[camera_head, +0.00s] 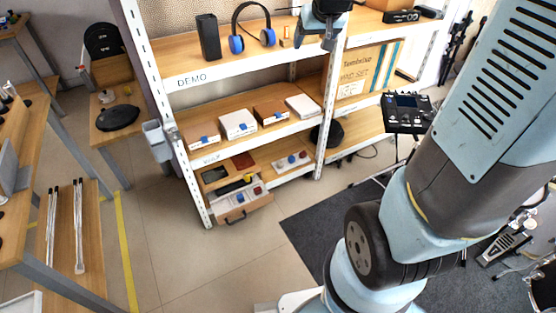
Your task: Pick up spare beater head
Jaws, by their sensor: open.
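I cannot pick out the spare beater head for certain at this size. A half-open drawer (247,213) low on the shelf rack holds several small red, blue, white and grey items, too small to name. A small orange item (285,38) stands on the top shelf beside the headphones. My gripper (328,42) is at the top of the picture, in front of the top shelf, right of the headphones. It is open, and I see nothing held between its fingers. My arm comes in from the right and hides part of the floor and the rack's right side.
The white-framed shelf rack (163,75) carries a black speaker (208,38), blue-padded headphones (238,43) and several boxes. A cardboard box (362,72) stands at right. A drum pad module (407,112) and pedal (505,247) are near my arm. Open floor lies left of the dark mat (305,232).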

